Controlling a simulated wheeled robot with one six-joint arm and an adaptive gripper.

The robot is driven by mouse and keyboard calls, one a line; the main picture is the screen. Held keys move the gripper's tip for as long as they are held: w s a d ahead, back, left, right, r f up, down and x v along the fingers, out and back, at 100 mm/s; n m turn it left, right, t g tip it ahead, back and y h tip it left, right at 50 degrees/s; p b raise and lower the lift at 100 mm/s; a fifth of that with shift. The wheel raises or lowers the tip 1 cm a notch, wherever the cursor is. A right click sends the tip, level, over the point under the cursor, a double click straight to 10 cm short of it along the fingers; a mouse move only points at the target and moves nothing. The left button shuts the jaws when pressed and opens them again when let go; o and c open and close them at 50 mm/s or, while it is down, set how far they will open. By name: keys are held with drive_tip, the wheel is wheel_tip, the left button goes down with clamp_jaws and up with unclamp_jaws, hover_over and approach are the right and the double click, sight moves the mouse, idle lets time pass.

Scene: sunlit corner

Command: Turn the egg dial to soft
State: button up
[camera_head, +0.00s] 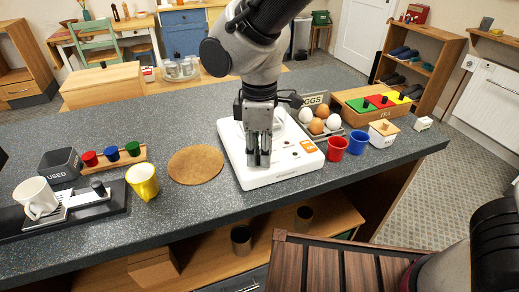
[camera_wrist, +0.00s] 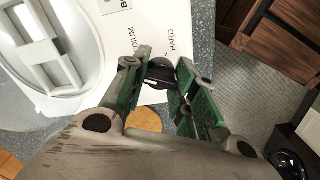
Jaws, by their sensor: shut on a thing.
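The white egg cooker (camera_head: 285,174) sits on the grey counter. Its round dish (camera_wrist: 75,45) shows at the left of the wrist view. The black egg dial (camera_wrist: 160,73) is on the cooker's face, with the printed words MEDIUM and HARD beside it. My gripper (camera_head: 259,162) points down onto the cooker's front part. In the wrist view my gripper (camera_wrist: 164,66) has its green-sided fingers on either side of the dial, shut on it. The fingers hide the dial in the head view. The word for soft is not visible, and I cannot tell where the dial points.
A round cork mat (camera_head: 196,165) and a yellow cup (camera_head: 142,181) lie left. The counter's front edge is close to the cooker.

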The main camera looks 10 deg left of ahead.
drive_tip(key=n, duration=0.5)
drive_tip(key=shift+n, duration=0.3)
idle(0.4)
drive_tip(key=o, duration=1.1)
drive_tip(key=shift+c, duration=0.2)
wheel_tip(320, 180, up, 12)
